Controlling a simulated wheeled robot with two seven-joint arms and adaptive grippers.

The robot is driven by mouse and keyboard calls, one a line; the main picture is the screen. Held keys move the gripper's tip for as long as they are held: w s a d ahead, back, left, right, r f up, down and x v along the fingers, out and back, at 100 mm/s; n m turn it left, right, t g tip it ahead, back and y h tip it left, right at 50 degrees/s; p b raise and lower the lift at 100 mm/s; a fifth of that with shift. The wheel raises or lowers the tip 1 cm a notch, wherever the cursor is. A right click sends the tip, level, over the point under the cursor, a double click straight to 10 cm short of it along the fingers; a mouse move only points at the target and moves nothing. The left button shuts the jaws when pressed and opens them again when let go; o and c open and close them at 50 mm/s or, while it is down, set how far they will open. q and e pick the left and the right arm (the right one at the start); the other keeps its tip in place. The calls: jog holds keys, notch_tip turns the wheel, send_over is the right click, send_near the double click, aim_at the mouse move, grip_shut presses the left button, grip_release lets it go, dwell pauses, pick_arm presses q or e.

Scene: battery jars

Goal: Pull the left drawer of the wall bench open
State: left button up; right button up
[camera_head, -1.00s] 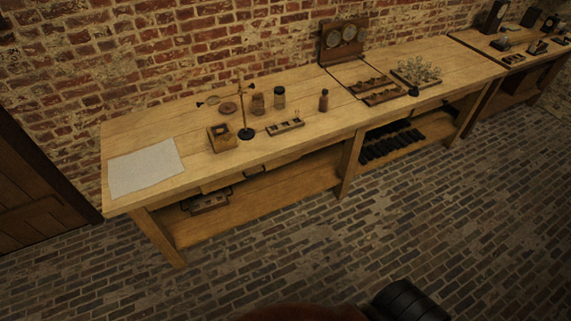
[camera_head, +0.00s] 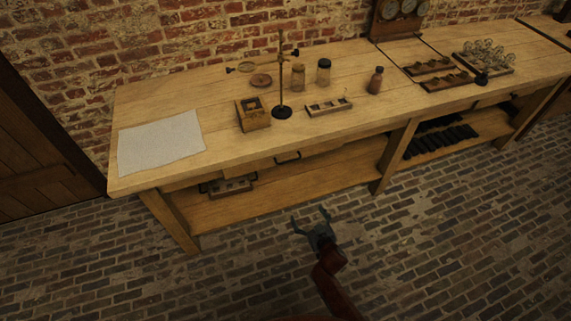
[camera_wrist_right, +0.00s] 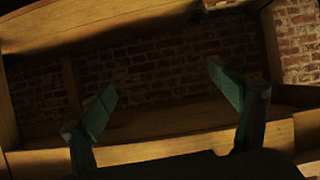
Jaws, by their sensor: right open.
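The wall bench (camera_head: 230,160) is a long pale wooden table against a brick wall. Its left drawer (camera_head: 262,164) sits under the front edge of the top and looks shut. A dark drawer handle (camera_head: 288,156) shows on its front. My right gripper (camera_head: 311,215) is open and empty, in front of the bench and apart from the handle. In the right wrist view its two fingers (camera_wrist_right: 163,80) are spread, with brick wall and the bench's lower boards beyond them. I cannot make out the handle in that view. My left gripper is not in view.
On the top are a paper sheet (camera_head: 160,142), a small wooden box (camera_head: 252,114), a stand (camera_head: 281,100), jars and trays. A lower shelf (camera_head: 300,182) holds a crate (camera_head: 230,184). A bench leg (camera_head: 393,160) stands to the right. The brick floor in front is free.

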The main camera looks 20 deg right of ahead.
jog(key=w+a+r+t+b, duration=0.25)
jog(key=w+r, duration=0.35)
jog(key=r, duration=0.6)
jog(key=t+b, duration=0.2)
send_near(289, 161)
jog(key=w, duration=0.3)
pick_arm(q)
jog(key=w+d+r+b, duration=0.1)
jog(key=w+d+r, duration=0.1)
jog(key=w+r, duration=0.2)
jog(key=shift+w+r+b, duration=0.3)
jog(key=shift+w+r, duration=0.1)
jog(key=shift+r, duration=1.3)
pick_arm(e)
jog(key=shift+m, duration=0.3)
jog(key=shift+w+f, duration=0.2)
jog(key=shift+w, duration=1.6)
jog(key=shift+w+f, duration=0.2)
jog(key=shift+w, duration=1.65)
jog(key=shift+c, duration=0.7)
jog(key=shift+a, duration=0.1)
jog(key=c, duration=1.2)
